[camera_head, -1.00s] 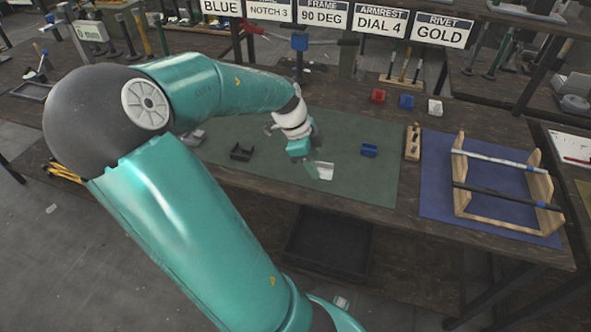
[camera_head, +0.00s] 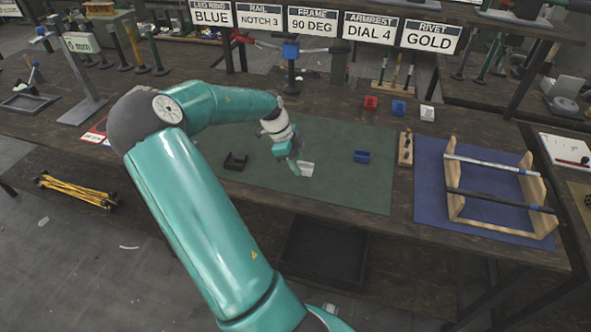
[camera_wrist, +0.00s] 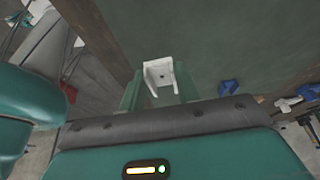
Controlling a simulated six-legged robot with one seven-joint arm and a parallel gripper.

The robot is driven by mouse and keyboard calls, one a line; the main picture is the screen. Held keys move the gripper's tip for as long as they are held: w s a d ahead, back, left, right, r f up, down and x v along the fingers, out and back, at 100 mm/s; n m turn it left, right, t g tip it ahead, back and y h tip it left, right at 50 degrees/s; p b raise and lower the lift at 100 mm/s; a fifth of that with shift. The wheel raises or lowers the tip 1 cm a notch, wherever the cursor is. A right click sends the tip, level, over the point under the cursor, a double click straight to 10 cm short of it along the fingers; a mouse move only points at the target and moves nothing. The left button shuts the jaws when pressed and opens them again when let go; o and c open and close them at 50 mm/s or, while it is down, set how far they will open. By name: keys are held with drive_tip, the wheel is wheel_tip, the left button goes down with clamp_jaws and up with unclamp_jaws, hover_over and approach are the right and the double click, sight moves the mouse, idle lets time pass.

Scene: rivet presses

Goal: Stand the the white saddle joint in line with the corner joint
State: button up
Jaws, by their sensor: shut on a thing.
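The white saddle joint (camera_head: 307,169) is a small pale U-shaped piece at the tip of my gripper (camera_head: 297,167), over the green mat. In the wrist view the white saddle joint (camera_wrist: 158,74) sits between the two green fingers of my gripper (camera_wrist: 160,92), its open side showing. My gripper is shut on it. A black bracket-like piece (camera_head: 235,161) lies on the mat to the left, and a blue block-like piece (camera_head: 361,157) to the right. I cannot tell which of these is the corner joint. Whether the white piece touches the mat is unclear.
Red (camera_head: 370,102), blue (camera_head: 398,108) and white (camera_head: 427,113) pieces stand behind the green mat (camera_head: 330,190). A wooden frame with rods (camera_head: 500,190) rests on a blue mat at right. Signs stand along the back. The mat's front is clear.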

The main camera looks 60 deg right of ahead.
sight(300, 178)
drive_tip(key=shift+w+d+f, duration=0.3)
drive_tip(key=shift+d+f, duration=0.05)
drive_tip(key=shift+f, duration=0.15)
drive_tip(key=shift+w+d+f, duration=0.1)
drive_tip(key=shift+f, duration=0.8)
drive_tip(key=shift+w+d+f, duration=0.1)
drive_tip(key=shift+f, duration=0.75)
drive_tip(key=shift+f, duration=0.1)
drive_tip(key=o, duration=1)
drive_tip(key=shift+c, duration=0.2)
